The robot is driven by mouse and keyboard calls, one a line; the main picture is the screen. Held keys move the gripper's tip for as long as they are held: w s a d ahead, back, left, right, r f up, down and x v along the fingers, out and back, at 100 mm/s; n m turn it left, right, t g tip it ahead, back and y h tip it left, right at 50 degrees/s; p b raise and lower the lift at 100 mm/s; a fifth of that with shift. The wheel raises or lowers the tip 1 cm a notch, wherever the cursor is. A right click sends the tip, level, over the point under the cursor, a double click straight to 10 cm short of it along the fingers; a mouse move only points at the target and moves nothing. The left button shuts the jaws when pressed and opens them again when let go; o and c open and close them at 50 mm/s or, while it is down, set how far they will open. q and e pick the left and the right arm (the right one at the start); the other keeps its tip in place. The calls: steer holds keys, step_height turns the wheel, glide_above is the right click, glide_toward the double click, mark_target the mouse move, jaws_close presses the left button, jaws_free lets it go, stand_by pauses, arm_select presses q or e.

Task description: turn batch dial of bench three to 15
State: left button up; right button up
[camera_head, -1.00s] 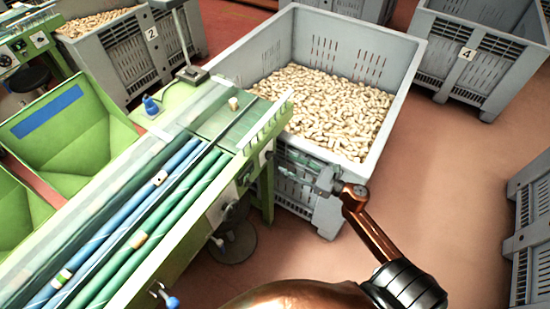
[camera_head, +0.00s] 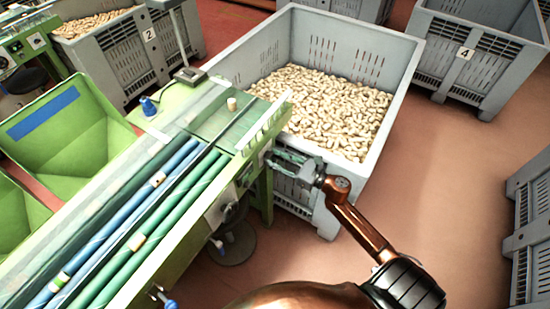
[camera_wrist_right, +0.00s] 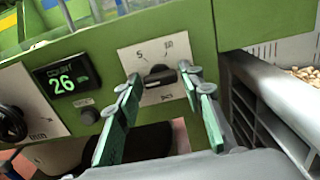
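The batch dial (camera_wrist_right: 160,75) is a dark knob on a white plate (camera_wrist_right: 128,60) on the green front of the sorting bench (camera_head: 195,240). Its bar lies roughly level in the right wrist view. The plate carries a "5" and other marks too small to read surely. My right gripper (camera_wrist_right: 162,82) is open, with its two green fingertips on either side of the dial; whether they touch it I cannot tell. In the head view the right gripper (camera_head: 278,160) is at the bench's right end. My left gripper is not in view.
Open floor (camera_head: 460,180) lies further right.

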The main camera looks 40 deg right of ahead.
steer(key=c, duration=0.8)
steer(key=shift+o, duration=0.2)
